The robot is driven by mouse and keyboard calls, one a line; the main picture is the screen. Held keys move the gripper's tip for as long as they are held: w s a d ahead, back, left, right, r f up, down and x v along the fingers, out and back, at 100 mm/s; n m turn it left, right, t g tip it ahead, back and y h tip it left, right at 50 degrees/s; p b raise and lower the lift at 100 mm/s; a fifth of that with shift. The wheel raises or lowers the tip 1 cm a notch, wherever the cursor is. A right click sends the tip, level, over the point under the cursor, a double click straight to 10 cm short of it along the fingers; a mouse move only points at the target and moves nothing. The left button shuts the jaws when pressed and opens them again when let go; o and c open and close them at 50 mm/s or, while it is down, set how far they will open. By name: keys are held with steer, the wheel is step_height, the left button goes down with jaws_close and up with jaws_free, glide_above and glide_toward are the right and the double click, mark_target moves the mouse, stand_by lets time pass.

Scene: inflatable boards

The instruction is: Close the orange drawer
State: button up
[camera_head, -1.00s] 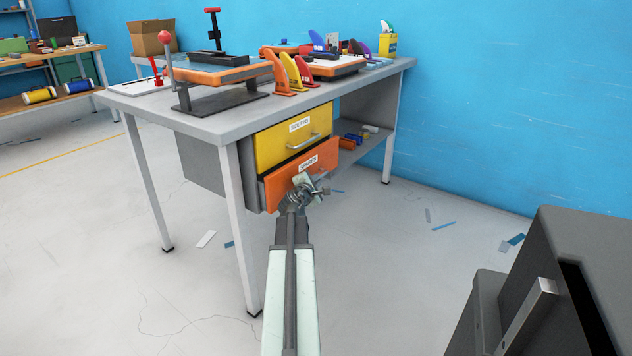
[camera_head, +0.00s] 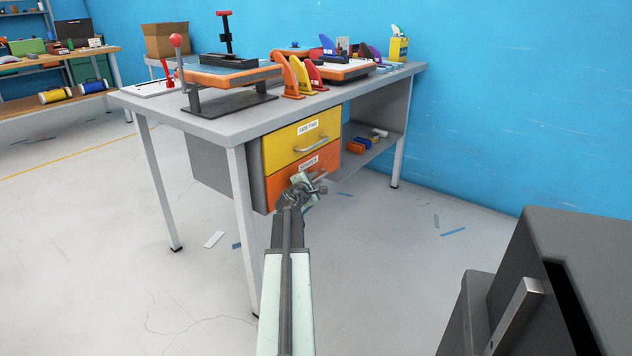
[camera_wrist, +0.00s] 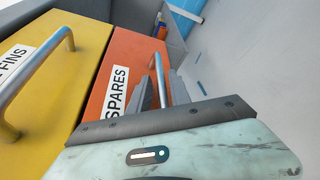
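The orange drawer (camera_head: 290,183), labelled SPARES, sits below the yellow drawer (camera_head: 290,148) under the workbench. Its front looks about level with the yellow front. In the wrist view the orange front (camera_wrist: 125,65) fills the middle, with its metal bar handle (camera_wrist: 158,75) standing out from it. My gripper (camera_head: 308,186) is at the orange front and hides part of it and of the handle. In the wrist view my gripper's grey fingers (camera_wrist: 163,90) are apart, one on each side of the handle. Whether they touch it is unclear.
The workbench (camera_head: 240,130) carries clamps, coloured fins and boxes. Its near leg (camera_head: 243,230) stands just left of my arm. An open shelf (camera_head: 375,152) with small items is right of the drawers. Scraps lie on the floor, which is otherwise clear.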

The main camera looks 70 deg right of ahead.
steer(key=shift+w, duration=0.1)
steer(key=p+v, duration=0.1)
steer(key=v, duration=0.6)
steer(key=shift+a+p, duration=0.3)
steer(key=shift+a, duration=0.1)
steer(key=shift+r, duration=0.1)
